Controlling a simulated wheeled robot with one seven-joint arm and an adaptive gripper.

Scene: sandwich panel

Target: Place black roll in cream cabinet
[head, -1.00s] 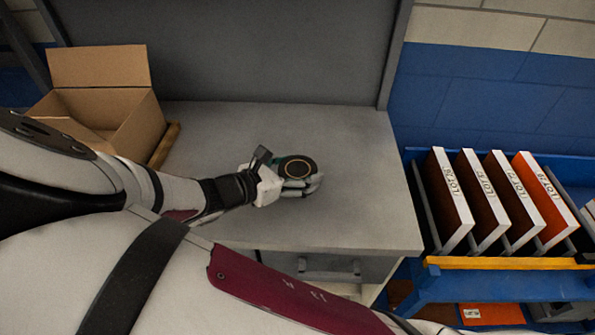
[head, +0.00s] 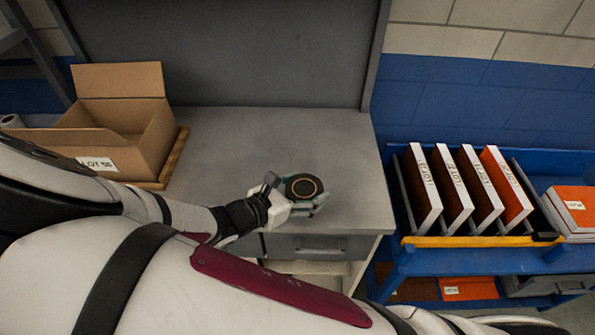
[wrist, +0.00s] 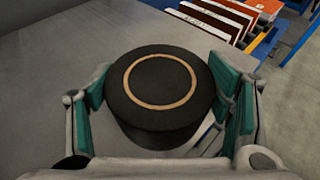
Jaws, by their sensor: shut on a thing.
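The black roll (head: 303,187) is a short dark cylinder with a thin tan ring on its top face. It also shows upright in the wrist view (wrist: 160,97), between the green finger pads. My gripper (head: 305,197) is shut on the roll, with a finger on each side; it fills the lower part of the wrist view (wrist: 165,115). The roll is over the front part of the grey desk top; whether it touches the surface I cannot tell. Below the desk top is a grey drawer (head: 318,247) with an open pale compartment (head: 330,268) under it, partly hidden by my arm.
An open cardboard box (head: 120,115) stands on a wooden pallet at the desk's left. A blue cart (head: 470,258) with upright panels (head: 460,185) stands to the right. The desk top (head: 235,135) is otherwise clear, with a grey back panel behind.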

